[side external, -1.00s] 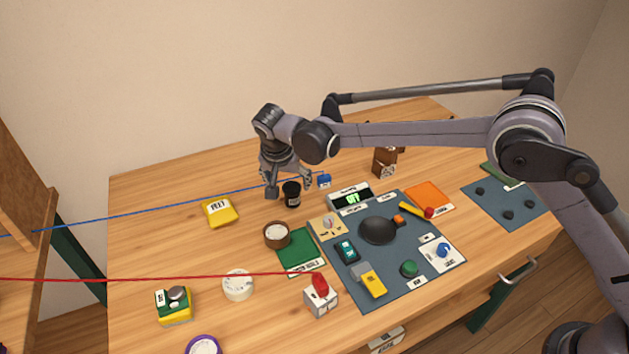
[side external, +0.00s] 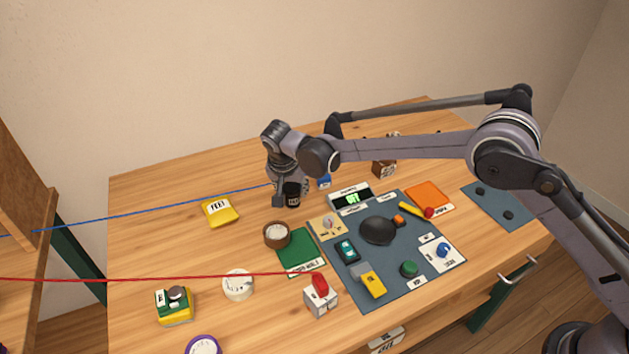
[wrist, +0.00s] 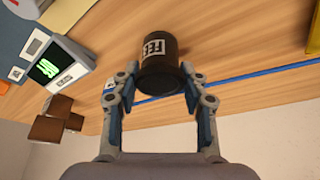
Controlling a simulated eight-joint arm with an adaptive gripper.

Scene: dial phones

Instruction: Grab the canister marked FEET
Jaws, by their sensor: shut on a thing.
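A dark canister (side external: 292,194) with a white label stands toward the back of the wooden table. In the wrist view the canister (wrist: 160,50) lies between the two fingers, and its label shows bold dark letters that look like FEET but are not fully clear. My gripper (side external: 290,199) is down around the canister and shut on it; in the wrist view my gripper (wrist: 160,75) has a finger on each side of it. The canister's far side is hidden. It appears to be still on the table.
A yellow block with a similar label (side external: 220,212) lies left of the canister. A brown round bowl (side external: 277,234), a green card (side external: 301,258) and a blue-grey mat (side external: 341,280) with several controls lie in front. A blue line (side external: 150,208) runs across behind.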

